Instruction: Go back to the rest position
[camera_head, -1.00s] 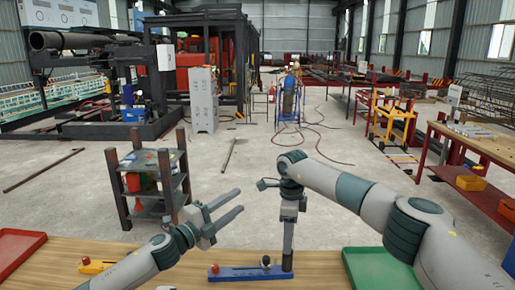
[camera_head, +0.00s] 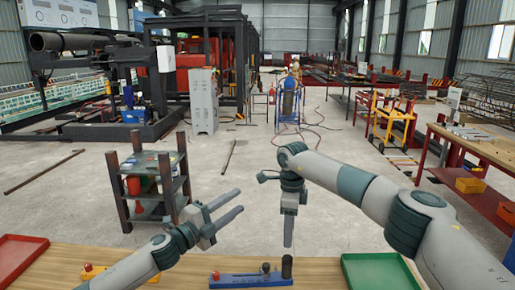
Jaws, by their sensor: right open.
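My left gripper (camera_head: 240,201) is open and empty over the front left of the workbench, its two fingers apart and pointing right. My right gripper (camera_head: 288,244) points straight down and is open, its fingers seen edge-on. The cylinder stands upright at the right end of a blue fixture (camera_head: 240,281) with a red knob and a dark knob, on the wooden workbench (camera_head: 320,270).
A red tray (camera_head: 18,258) lies at the left of the workbench and a green tray (camera_head: 378,271) at the right. A dark shelf rack (camera_head: 150,190) stands beyond the bench.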

